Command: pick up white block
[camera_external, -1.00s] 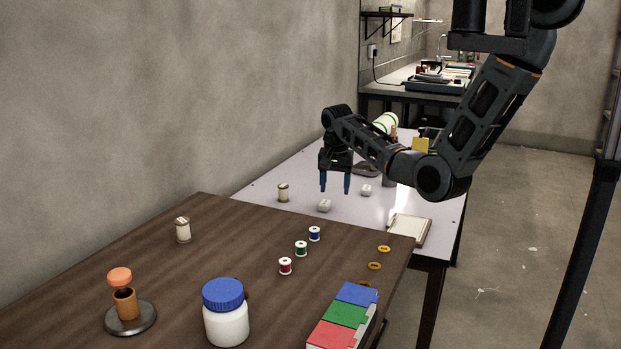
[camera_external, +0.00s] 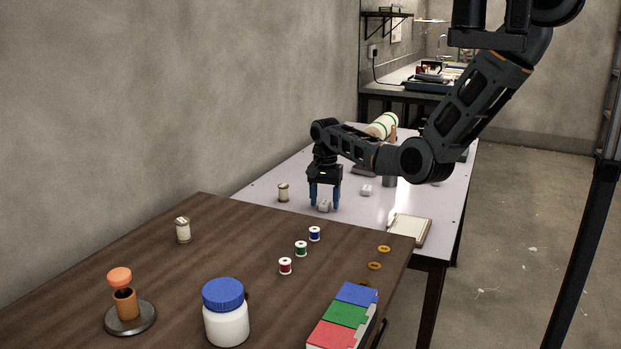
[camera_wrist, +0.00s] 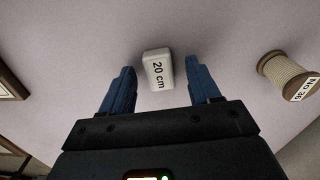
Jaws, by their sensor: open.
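A small white block (camera_external: 324,206) lies on the light table, between the two blue fingers of my gripper (camera_external: 324,207) in the external view. In the wrist view the white block (camera_wrist: 158,69) carries the print "20 cm" and lies just beyond the line of the fingertips, between them from side to side. My gripper (camera_wrist: 160,78) is open, with a gap on each side of the block. A second small white block (camera_external: 366,190) lies behind and to the right on the same table.
A twine spool (camera_external: 283,192) stands left of my gripper and shows in the wrist view (camera_wrist: 291,76). The wooden table (camera_external: 230,255) in front holds thread spools, a jar and coloured boxes.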

